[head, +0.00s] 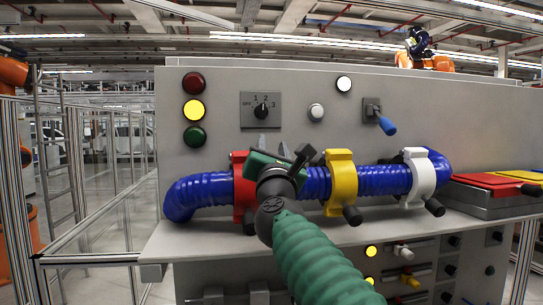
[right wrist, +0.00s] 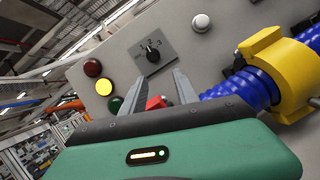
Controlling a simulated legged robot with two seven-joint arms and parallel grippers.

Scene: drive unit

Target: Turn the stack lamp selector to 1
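The stack lamp selector (head: 261,111) is a black knob on a grey square plate marked OFF, 1, 2 and 3. Its pointer stands roughly upward, seemingly at 2. The selector also shows in the right wrist view (right wrist: 153,53), beyond the fingertips. The stack lamps are a dark red lamp (head: 194,83), a lit yellow lamp (head: 194,110) and a dark green lamp (head: 194,136). My right gripper (head: 273,143) is below the selector, apart from it. Its two fingers (right wrist: 161,80) are spread with nothing between them. My left gripper is not in view.
A blue hose (head: 205,191) with red, yellow (head: 341,178) and white (head: 419,174) clamps runs behind and beside my right gripper. The panel around the selector is clear.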

